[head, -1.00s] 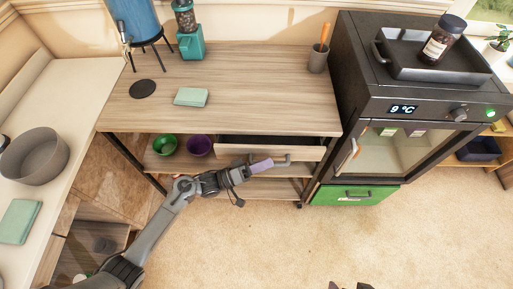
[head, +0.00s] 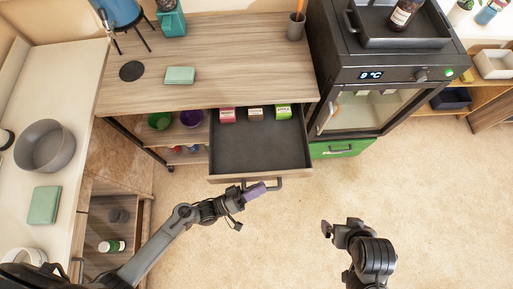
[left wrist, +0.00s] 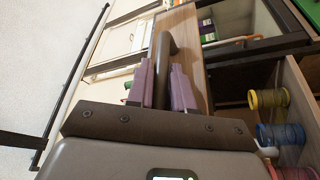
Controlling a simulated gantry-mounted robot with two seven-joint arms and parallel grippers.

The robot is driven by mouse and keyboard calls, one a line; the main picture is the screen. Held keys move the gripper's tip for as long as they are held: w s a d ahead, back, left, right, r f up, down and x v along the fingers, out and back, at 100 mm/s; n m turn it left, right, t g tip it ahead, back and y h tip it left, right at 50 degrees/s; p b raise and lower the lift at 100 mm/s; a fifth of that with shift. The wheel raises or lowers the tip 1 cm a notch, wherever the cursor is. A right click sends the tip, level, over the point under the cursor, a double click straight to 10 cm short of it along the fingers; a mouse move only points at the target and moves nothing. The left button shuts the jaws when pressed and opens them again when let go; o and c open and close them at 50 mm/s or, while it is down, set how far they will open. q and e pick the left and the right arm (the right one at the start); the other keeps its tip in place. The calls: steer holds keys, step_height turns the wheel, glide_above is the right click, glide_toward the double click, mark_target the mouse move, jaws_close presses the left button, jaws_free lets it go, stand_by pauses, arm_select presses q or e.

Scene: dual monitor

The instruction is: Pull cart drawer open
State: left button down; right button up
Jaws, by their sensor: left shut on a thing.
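The cart drawer (head: 258,151) is pulled well out from under the wooden cart top, and its dark tray shows. Its wooden front (head: 224,179) faces me. The dark bar handle (head: 277,184) is on that front; it also shows in the left wrist view (left wrist: 164,50). My left gripper (head: 257,190) is shut on the handle, one purple finger on each side of the bar in the left wrist view (left wrist: 162,84). My right gripper (head: 328,229) is over the floor at lower right, apart from the drawer; its jaw state is unclear.
A black fridge (head: 375,108) stands right. The carpet (head: 290,215) in front is clear.

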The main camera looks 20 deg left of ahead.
arm_select(q)
steer(key=shift+s+d, duration=0.15)
steer(key=shift+s, duration=0.05)
steer(key=c, duration=1.4)
jaws_free()
steer(key=v, duration=1)
steer(key=shift+s+a+f, duration=0.1)
steer(key=shift+s+a, duration=0.1)
steer(key=shift+a, duration=0.15)
